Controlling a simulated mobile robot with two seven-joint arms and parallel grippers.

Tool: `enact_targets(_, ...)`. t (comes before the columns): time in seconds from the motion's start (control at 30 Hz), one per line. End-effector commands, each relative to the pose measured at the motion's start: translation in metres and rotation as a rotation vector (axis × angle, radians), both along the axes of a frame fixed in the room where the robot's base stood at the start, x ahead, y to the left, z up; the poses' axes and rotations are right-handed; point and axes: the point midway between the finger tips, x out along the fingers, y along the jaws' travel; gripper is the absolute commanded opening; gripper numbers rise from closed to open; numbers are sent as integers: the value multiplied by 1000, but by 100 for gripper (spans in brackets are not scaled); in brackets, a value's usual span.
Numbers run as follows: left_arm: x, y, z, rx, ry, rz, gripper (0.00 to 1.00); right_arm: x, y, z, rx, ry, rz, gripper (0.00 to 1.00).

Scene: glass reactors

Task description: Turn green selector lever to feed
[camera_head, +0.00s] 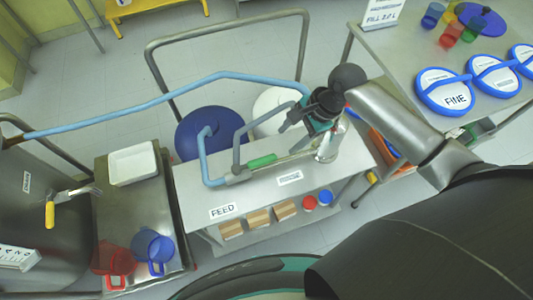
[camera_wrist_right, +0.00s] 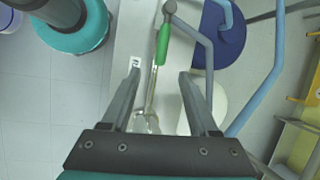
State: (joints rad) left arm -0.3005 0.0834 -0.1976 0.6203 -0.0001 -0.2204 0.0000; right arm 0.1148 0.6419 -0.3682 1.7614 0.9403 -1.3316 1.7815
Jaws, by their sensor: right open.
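The green selector lever (camera_head: 262,161) lies over the grey bench top, next to a grey pipe joint. It points right, away from the FEED label (camera_head: 223,210), toward the side of a second label (camera_head: 290,178) too small to read. In the right wrist view the green lever (camera_wrist_right: 162,45) is ahead of the fingertips, near the middle. My right gripper (camera_head: 288,138) is open above the bench, right of the lever. In its wrist view, the empty gap between the fingers (camera_wrist_right: 160,76) lines up with the lever, apart from the green part. My left gripper is out of view.
A blue pipe (camera_head: 130,106) and a grey pipe (camera_head: 237,152) rise beside the lever. Blue (camera_head: 209,131) and white (camera_head: 277,108) round vessels are behind the bench.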

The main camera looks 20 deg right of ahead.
Motion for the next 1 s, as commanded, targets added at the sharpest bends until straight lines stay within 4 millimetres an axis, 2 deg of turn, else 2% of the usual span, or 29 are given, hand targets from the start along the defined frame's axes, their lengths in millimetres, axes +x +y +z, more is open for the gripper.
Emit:
enact_targets(0.13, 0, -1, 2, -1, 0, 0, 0, 5, -4, 10, 23, 43, -79, 61)
enact_targets(0.27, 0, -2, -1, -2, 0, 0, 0, 6, 0, 1, 29, 55, -96, 61)
enact_targets(0.8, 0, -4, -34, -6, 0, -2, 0, 21, 42, -99, 28, 51, -94, 61)
enact_targets(1.0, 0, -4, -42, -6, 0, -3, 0, 24, 52, -122, 26, 49, -93, 61)
